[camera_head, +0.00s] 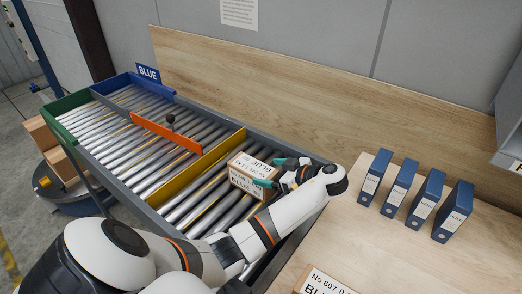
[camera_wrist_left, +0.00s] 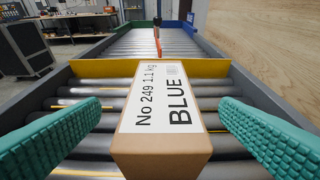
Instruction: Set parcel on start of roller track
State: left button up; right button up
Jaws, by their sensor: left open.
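The cardboard parcel (camera_head: 246,172) with a white label rests on the rollers at the near end of the roller track (camera_head: 186,209), on the near side of a yellow bar. In the left wrist view the parcel (camera_wrist_left: 163,148) reads "No 249 1.1 kg BLUE". My left gripper (camera_head: 279,172) is open at the parcel's right end in the head view. Its teal fingers (camera_wrist_left: 160,132) stand on either side of the parcel, with visible gaps in the wrist view. The parcel's underside is hidden. My right gripper is not in view.
The yellow bar (camera_head: 222,150) crosses the track beyond the parcel. An orange bar (camera_head: 165,133) with a dark knob lies further along. A BLUE sign (camera_head: 148,73) marks the far end. Several blue binders (camera_head: 398,187) and another labelled parcel (camera_head: 322,284) stand on the wooden table.

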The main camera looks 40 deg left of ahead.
pick_arm(q)
jog(key=p+v, duration=0.2)
jog(key=v, duration=0.5)
dwell(0.3)
